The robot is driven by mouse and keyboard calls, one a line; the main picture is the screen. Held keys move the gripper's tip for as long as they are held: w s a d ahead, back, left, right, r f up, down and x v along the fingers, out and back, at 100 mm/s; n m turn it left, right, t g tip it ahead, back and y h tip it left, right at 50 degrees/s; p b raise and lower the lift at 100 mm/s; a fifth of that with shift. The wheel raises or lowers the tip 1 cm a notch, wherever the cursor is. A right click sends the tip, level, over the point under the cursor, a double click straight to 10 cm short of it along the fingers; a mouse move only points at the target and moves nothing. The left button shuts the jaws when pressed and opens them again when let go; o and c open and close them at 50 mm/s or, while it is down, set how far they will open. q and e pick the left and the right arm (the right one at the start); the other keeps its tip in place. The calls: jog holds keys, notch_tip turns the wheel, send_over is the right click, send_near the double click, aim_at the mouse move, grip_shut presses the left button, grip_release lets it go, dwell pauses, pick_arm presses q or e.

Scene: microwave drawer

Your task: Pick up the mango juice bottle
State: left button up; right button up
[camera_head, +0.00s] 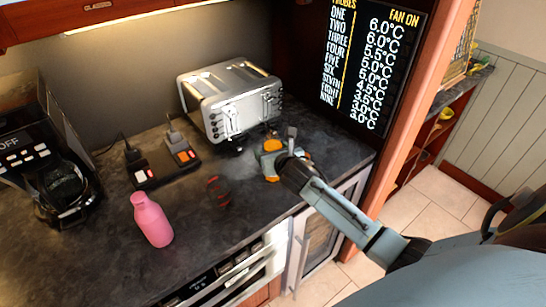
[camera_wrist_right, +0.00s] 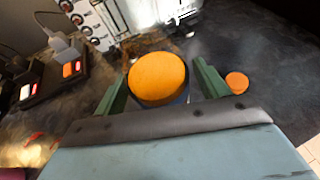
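My right gripper (camera_head: 282,158) is over the counter in front of the toaster, pointing down toward it. In the right wrist view its two green fingers (camera_wrist_right: 162,78) are spread, one on each side of a round orange cap, which I take for the top of the mango juice bottle (camera_wrist_right: 157,78). Narrow gaps seem to show beside the cap, and I cannot tell whether either finger touches the bottle below it. The bottle's body is mostly hidden under the cap and gripper. My left gripper is not in view.
A pink bottle (camera_head: 152,220) stands on the counter at left. A silver toaster (camera_head: 232,100) stands close behind the gripper. A socket block (camera_head: 164,165) with plugs and a coffee maker (camera_head: 45,160) are further left. A small orange disc (camera_wrist_right: 237,82) shows beside the right finger.

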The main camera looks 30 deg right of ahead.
aim_at(273, 126)
jog(key=c, duration=1.1)
notch_tip(273, 126, up, 10)
jog(key=shift+r+p, duration=0.1)
jog(key=shift+p, duration=0.45)
